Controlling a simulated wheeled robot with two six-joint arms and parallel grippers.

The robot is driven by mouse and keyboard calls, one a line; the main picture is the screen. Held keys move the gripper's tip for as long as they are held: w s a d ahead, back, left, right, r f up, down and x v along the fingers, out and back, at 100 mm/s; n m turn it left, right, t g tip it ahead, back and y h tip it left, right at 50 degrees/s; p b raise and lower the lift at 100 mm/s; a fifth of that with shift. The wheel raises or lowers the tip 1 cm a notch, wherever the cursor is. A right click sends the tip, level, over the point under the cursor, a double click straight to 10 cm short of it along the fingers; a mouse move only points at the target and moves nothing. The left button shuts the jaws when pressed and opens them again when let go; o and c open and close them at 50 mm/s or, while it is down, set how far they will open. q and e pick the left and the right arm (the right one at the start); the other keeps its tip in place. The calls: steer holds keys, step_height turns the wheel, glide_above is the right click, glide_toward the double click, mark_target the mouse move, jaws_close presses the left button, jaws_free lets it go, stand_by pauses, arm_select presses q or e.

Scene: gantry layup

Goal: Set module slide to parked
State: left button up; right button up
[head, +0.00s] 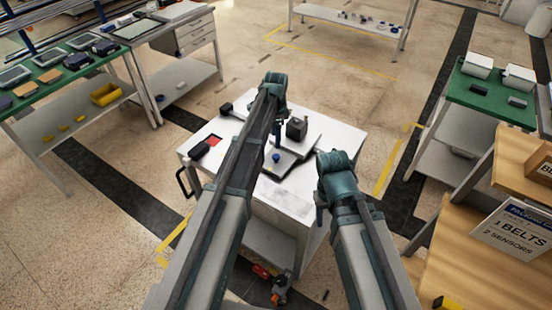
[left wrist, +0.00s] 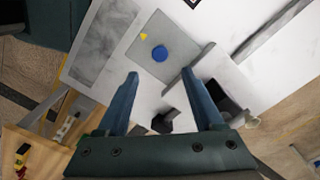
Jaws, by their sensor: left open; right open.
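The module slide shows in the left wrist view as a grey plate (left wrist: 178,33) with a round blue knob (left wrist: 160,53) and a small yellow mark (left wrist: 143,36). In the head view the blue knob (head: 276,155) is on the white cart top (head: 310,172). My left gripper (head: 277,138) points down above the knob; in its wrist view the open fingers (left wrist: 160,74) are empty, with the knob just beyond the tips. I cannot tell the height gap. My right gripper (head: 320,208) is open near the cart's front right edge; its fingers are mostly hidden.
A dark block (head: 296,129) stands right of the left gripper on the cart. A red patch (head: 214,140) and a black piece (head: 199,150) lie at the left. A wooden shelf unit (head: 480,250) is at right; a green bench (head: 70,72) is far left.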

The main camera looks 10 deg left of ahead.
mark_target(276, 156)
arm_select(q)
step_height(276, 156, down, 10)
steer(key=b, duration=0.8)
steer(key=shift+r, duration=0.15)
steer(key=shift+r, duration=0.1)
jaws_close()
stand_by(0.8)
